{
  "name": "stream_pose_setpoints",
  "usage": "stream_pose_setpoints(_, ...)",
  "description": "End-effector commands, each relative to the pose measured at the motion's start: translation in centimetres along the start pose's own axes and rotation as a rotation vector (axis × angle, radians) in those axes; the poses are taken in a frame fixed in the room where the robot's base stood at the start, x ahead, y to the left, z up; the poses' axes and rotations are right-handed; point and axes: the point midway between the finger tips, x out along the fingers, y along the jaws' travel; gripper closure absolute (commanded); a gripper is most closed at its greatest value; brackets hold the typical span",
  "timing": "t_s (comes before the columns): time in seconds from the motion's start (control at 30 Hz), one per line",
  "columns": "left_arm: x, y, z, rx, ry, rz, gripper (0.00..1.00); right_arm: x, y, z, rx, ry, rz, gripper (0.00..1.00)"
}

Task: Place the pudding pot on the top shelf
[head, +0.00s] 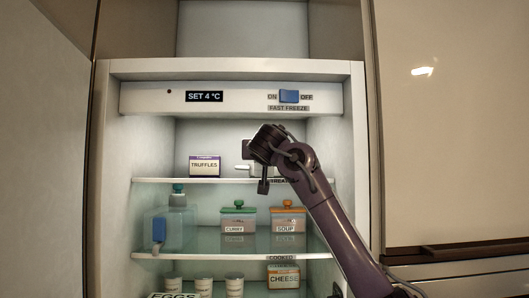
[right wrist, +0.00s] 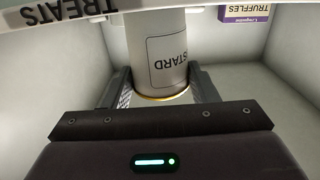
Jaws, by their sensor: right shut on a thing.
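My right gripper (head: 262,165) reaches into the fridge at the top shelf, the one with the TREATS strip. In the right wrist view, which is upside down, the gripper (right wrist: 165,92) is shut on a white pot (right wrist: 167,45) with a gold rim. Its label reads "STARD", with the start hidden. The pot stands upright between the fingers, its base end behind the shelf's front edge. I cannot tell whether it touches the shelf. The arm hides most of it in the head view. The top shelf (head: 160,180) is a thin glass plate. My left gripper is not in view.
A TRUFFLES box (head: 205,166) stands on the top shelf at left. CHEESE (head: 283,277) and several white pots are lower. The control panel (head: 240,98) overhangs the top shelf.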

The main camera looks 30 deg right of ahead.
Motion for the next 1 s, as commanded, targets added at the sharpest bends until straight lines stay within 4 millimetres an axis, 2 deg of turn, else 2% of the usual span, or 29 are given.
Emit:
stream_pose_setpoints(0.1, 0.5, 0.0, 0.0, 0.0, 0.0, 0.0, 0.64, 0.0, 0.0, 0.5, 0.001, 0.001, -0.001, 0.79)
stream_pose_setpoints(0.13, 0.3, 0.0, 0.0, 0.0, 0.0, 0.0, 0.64, 0.0, 0.0, 0.3, 0.0, 0.0, 0.0, 0.43)
stream_pose_setpoints(0.27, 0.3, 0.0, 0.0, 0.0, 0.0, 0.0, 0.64, 0.0, 0.0, 0.3, 0.0, 0.0, 0.0, 0.26)
stream_pose_setpoints(0.53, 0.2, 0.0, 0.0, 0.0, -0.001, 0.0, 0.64, 0.0, 0.0, 0.2, 0.0, 0.0, 0.0, 0.25)
stream_pose_setpoints(0.63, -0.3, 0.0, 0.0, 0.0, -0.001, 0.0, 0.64, 0.0, 0.0, -0.4, 0.0, 0.001, 0.0, 0.25)
stream_pose_setpoints(0.67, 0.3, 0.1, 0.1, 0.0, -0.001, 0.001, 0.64, -0.3, -0.1, 0.0, 0.0, 0.001, -0.001, 0.25)
stream_pose_setpoints(0.77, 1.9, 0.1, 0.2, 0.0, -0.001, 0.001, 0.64, -1.6, -0.2, 0.5, 0.002, 0.003, -0.004, 0.25)
stream_pose_setpoints(1.0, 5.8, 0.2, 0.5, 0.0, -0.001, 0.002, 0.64, -6.6, -0.2, 0.7, 0.002, 0.004, -0.005, 0.25)
